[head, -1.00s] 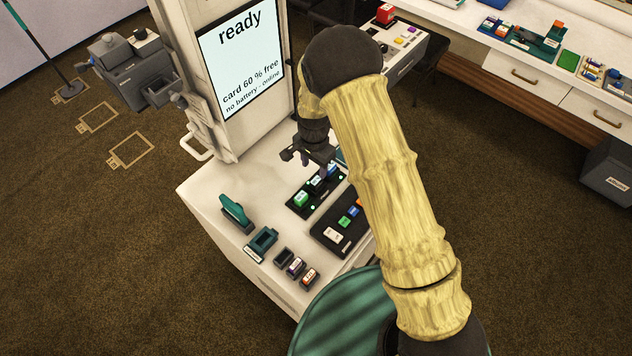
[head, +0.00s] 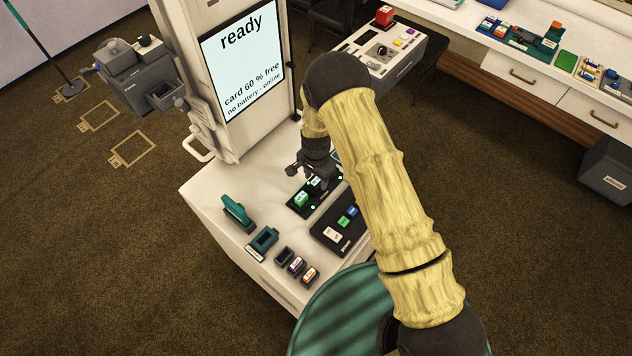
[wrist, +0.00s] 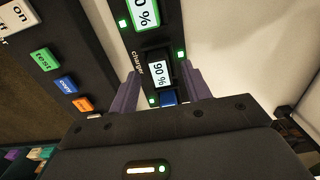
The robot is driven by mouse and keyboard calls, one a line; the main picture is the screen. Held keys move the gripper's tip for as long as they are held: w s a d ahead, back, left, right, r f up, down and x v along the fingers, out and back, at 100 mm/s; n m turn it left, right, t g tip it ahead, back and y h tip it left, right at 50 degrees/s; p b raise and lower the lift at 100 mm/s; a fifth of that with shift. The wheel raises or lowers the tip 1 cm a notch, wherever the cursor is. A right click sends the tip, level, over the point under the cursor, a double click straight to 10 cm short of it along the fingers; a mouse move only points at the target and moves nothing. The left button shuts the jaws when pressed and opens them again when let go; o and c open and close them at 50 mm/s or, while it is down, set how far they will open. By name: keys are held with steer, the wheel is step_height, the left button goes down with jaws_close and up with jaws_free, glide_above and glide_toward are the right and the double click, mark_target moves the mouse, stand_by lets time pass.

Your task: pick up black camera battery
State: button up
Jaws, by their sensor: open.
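The black charger (head: 294,208) is a dark strip on the white cabinet top. In the wrist view the charger (wrist: 137,62) carries a black battery (wrist: 157,54) with a lit percent display and a blue part at its near end. My gripper (head: 311,184) is low over the charger in the head view. In the wrist view my gripper (wrist: 163,76) is open, with one purple finger on each side of this battery; I cannot tell whether they touch it. A second battery (head: 301,199) with a green front sits nearer in the charger.
A black button panel (head: 334,237) lies beside the charger. The tall screen unit (head: 240,62) rises behind.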

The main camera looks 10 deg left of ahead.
mark_target(316, 181)
steer(key=shift+f, duration=0.3)
jaws_close()
stand_by(0.3)
steer(key=shift+r, duration=0.1)
step_height(316, 181, up, 10)
steer(key=b, duration=0.2)
stand_by(0.4)
stand_by(0.6)
